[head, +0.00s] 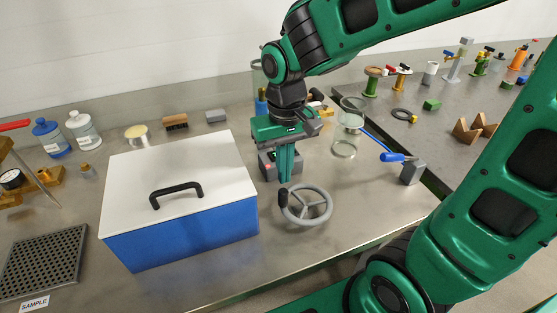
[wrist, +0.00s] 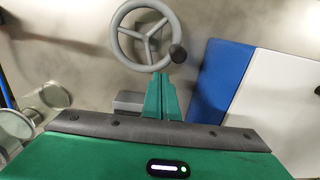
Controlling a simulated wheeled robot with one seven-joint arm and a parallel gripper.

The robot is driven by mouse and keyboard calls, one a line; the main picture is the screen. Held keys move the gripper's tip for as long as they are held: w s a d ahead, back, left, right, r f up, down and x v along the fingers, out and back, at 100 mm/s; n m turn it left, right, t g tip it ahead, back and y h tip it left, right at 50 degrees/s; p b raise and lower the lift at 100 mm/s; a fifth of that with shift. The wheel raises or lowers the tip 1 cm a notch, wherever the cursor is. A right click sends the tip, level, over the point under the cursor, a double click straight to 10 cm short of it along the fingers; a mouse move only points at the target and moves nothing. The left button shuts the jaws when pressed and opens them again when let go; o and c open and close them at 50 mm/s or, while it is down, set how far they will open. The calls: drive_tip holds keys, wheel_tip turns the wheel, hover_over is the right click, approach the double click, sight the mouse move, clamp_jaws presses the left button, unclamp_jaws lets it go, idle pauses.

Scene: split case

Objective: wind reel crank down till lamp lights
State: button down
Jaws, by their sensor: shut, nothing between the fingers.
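A grey three-spoked handwheel (head: 307,206) with a black knob (head: 283,197) stands near the front edge of the metal bench, in front of a dark grey box (head: 266,167). It also shows at the top of the wrist view (wrist: 146,36), its black knob (wrist: 178,54) at the lower right of the rim. My gripper (head: 286,180) points down just behind the wheel, shut and empty. Its green fingers show in the wrist view (wrist: 160,97) close below the wheel. I cannot tell whether they touch it. A small red spot shows on the box; whether it is a lit lamp is unclear.
A blue case (head: 185,238) with a white lid (head: 200,165) and black handle stands left of the wheel. Bare bench (head: 370,205) is free right of the wheel.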

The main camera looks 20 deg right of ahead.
drive_tip(key=shift+r, duration=0.1)
wheel_tip(320, 180, up, 7)
idle(0.8)
idle(0.5)
drive_tip(key=s+d+f+m, duration=0.2)
drive_tip(key=s+d+m, duration=0.1)
drive_tip(key=s+d, duration=0.4)
drive_tip(key=s+d+f+m, duration=0.3)
drive_tip(key=s+d, duration=0.4)
drive_tip(key=d, duration=0.7)
drive_tip(key=shift+s, duration=0.4)
drive_tip(key=shift+w+f, duration=0.3)
drive_tip(key=shift+w, duration=0.35)
